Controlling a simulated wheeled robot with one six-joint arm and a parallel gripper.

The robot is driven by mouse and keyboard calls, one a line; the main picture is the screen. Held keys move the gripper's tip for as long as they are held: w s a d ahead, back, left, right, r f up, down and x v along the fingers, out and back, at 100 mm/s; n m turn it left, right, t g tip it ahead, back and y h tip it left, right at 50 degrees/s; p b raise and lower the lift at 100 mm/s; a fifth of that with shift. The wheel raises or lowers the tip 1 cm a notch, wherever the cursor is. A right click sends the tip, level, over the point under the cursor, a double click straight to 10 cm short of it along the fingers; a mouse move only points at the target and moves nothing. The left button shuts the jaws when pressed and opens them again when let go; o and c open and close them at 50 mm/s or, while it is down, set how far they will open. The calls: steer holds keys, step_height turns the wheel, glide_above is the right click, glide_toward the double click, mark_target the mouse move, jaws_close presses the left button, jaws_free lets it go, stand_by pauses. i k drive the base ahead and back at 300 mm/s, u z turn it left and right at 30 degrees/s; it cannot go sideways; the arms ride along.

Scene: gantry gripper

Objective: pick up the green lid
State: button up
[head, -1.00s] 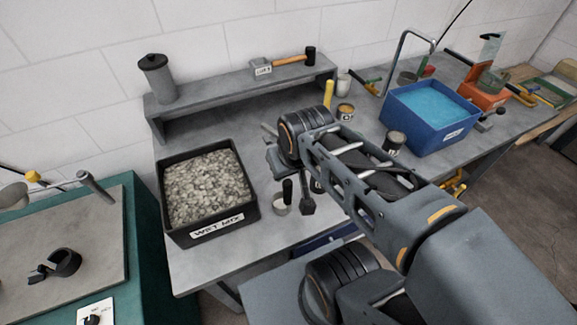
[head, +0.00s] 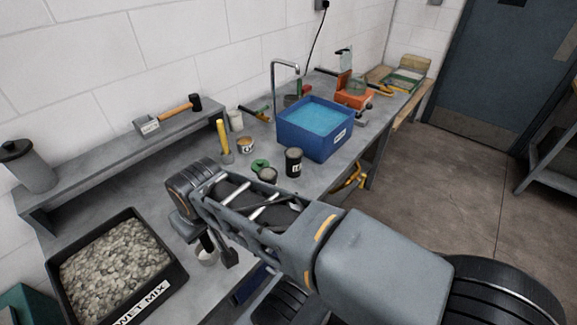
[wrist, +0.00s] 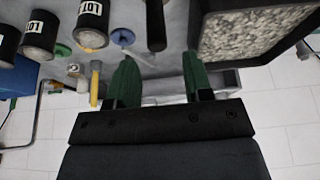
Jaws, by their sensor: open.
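The green lid (head: 259,164) lies on the grey bench in the head view, just behind a small open tin (head: 268,175) that hides part of it. In the wrist view the green lid (wrist: 63,49) is at the upper left, between labelled tins, partly hidden. My gripper (wrist: 160,62) is open and empty, its two green fingers apart. The lid is well to the left of the fingers in that view. In the head view my arm hides most of the gripper.
A dark tin (head: 293,162) and a yellow-handled tool (head: 223,140) stand near the lid. A blue water tub (head: 310,145) is beyond. A black wet-mix tray (head: 165,290) is at left. A blue lid (wrist: 122,37) and a dark handle (wrist: 155,25) show in the wrist view.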

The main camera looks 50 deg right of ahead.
mark_target(257, 165)
steer(key=z, duration=0.25)
steer(key=k, duration=0.2)
steer(key=z, duration=1.3)
